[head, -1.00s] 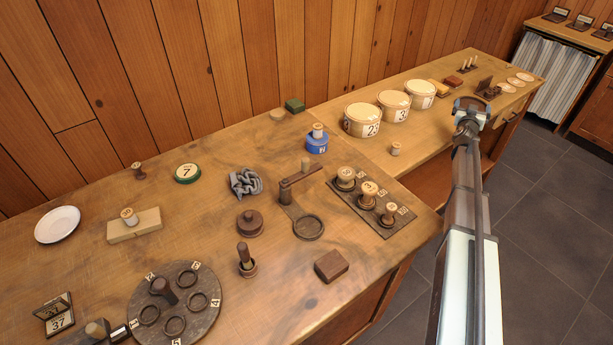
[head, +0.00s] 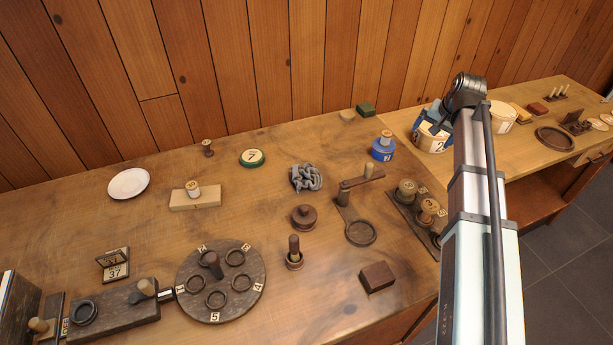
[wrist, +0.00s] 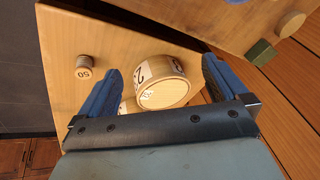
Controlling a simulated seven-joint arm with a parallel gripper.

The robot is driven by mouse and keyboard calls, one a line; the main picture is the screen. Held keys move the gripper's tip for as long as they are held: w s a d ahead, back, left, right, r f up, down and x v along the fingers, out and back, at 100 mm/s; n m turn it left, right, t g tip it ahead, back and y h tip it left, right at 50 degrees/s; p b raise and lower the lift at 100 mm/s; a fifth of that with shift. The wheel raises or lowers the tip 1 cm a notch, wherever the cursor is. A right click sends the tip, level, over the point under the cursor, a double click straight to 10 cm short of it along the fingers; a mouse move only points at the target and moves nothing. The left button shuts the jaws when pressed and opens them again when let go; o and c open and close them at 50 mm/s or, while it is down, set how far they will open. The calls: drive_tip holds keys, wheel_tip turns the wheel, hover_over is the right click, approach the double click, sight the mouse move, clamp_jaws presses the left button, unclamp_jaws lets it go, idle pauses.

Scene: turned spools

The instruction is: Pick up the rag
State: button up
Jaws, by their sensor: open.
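The rag (head: 306,177) is a crumpled grey cloth on the main bench in the head view, right of the green-rimmed disc marked 7 and left of the blue pot. It does not show in the wrist view. My gripper (wrist: 160,75) is open, its two blue fingers spread with nothing held. In the head view its blue fingers show over the tub marked 2, well right of the rag and partly behind my arm. In the wrist view this tub (wrist: 162,86) appears between the fingers.
A spool marked 50 (wrist: 84,65) stands near the tub. The wood wall rises behind.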

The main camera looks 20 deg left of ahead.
drive_tip(key=s+a+r+g+h, duration=0.2)
drive_tip(key=s+a+r+g, duration=0.2)
drive_tip(key=s+a, duration=0.55)
drive_tip(key=n, duration=0.8)
approach(307, 174)
drive_tip(key=shift+y, duration=0.4)
drive_tip(key=shift+s+f, duration=0.2)
drive_tip(key=shift+f, duration=4.6)
drive_tip(key=c, duration=0.8)
